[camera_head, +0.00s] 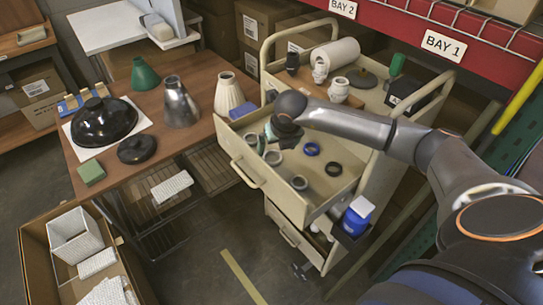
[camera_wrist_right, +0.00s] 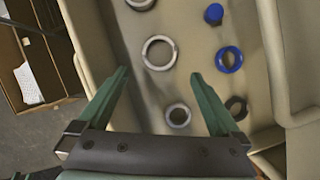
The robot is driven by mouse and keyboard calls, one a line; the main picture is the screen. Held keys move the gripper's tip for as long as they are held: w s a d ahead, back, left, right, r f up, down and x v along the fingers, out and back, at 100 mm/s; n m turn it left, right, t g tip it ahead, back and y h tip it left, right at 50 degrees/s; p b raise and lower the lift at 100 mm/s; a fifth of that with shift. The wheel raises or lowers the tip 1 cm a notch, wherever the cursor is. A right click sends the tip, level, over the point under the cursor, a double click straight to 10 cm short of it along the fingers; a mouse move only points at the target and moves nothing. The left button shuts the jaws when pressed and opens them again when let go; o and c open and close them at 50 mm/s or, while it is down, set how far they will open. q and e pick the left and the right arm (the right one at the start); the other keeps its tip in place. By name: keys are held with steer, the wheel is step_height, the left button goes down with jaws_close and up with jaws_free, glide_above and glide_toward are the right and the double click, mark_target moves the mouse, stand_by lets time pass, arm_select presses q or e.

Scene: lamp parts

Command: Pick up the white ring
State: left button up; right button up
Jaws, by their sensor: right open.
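Three pale rings lie in the open drawer, in a row along its left side. The middle one, a wide white ring (camera_wrist_right: 146,52), lies just beyond and between my right fingertips in the wrist view; it also shows in the head view (camera_head: 273,163). A smaller, greyer ring (camera_wrist_right: 168,115) lies lower between the fingers, and another pale ring (camera_wrist_right: 140,5) is cut by the top edge. My right gripper (camera_wrist_right: 159,74) is open and empty above the drawer; in the head view the wrist partly hides its fingers. My left gripper is not in view.
A blue ring (camera_wrist_right: 219,59), a black ring (camera_wrist_right: 228,104) and a blue part (camera_wrist_right: 213,14) lie in the same drawer (camera_head: 236,152). The drawer walls surround them. A wooden table (camera_head: 150,165) with lamp parts stands left, and the cart top (camera_head: 372,98) holds several parts.

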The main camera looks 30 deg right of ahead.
mark_target(272, 159)
steer(key=shift+w+p+x, duration=0.15)
steer(key=shift+p+x, duration=0.05)
steer(key=shift+x, duration=1.65)
steer(key=shift+w+p+x, duration=0.15)
steer(key=shift+p+x, duration=0.05)
steer(key=shift+x, duration=1.65)
steer(key=shift+r, duration=0.2)
